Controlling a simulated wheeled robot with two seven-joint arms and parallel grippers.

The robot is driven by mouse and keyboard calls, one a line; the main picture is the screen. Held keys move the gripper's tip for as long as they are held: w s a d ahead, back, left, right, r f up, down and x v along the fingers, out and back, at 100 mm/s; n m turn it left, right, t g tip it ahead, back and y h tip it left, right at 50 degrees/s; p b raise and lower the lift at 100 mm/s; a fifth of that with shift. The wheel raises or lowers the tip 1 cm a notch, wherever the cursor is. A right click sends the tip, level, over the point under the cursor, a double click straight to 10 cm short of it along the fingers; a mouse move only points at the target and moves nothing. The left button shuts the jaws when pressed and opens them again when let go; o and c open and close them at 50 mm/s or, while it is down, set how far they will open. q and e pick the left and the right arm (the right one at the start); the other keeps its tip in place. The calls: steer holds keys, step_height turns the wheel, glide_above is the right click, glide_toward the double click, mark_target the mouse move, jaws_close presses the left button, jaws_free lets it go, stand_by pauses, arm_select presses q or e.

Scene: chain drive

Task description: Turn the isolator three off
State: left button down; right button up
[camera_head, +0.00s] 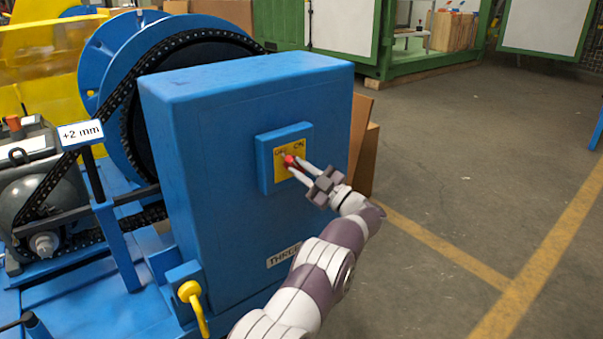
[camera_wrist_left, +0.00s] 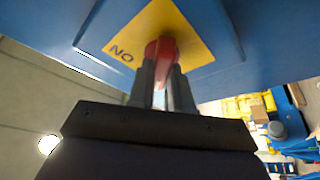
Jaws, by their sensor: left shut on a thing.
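The isolator is a red handle (camera_head: 290,161) on a yellow plate (camera_head: 291,170) marked OFF and ON. The plate sits on a raised square panel on the face of a blue cabinet (camera_head: 200,130) labelled THREE (camera_head: 284,256). My left gripper (camera_head: 296,168) is shut on the red handle. In the left wrist view the handle (camera_wrist_left: 160,48) sits between the two fingertips (camera_wrist_left: 162,75), and the word ON shows upside down beside it. The fingers cover part of the handle and plate, so I cannot tell its exact angle. My right gripper is not in view.
A large blue wheel with a chain (camera_head: 110,50) stands behind the cabinet. A grey motor (camera_head: 45,195) and a "+2 mm" tag (camera_head: 80,134) are at left. A yellow hook-shaped handle (camera_head: 192,300) is low in front. Cardboard (camera_head: 362,145) leans behind; the floor at right is clear.

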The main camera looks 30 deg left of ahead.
arm_select(q)
steer(key=shift+f+n, duration=0.1)
steer(key=shift+n, duration=0.7)
steer(key=shift+g, duration=0.4)
steer(key=c, duration=1)
jaws_free()
steer(key=shift+c, duration=0.2)
steer(key=shift+d, duration=0.1)
steer(key=p+v, duration=0.5)
steer(key=v, duration=0.7)
steer(key=shift+d, duration=0.3)
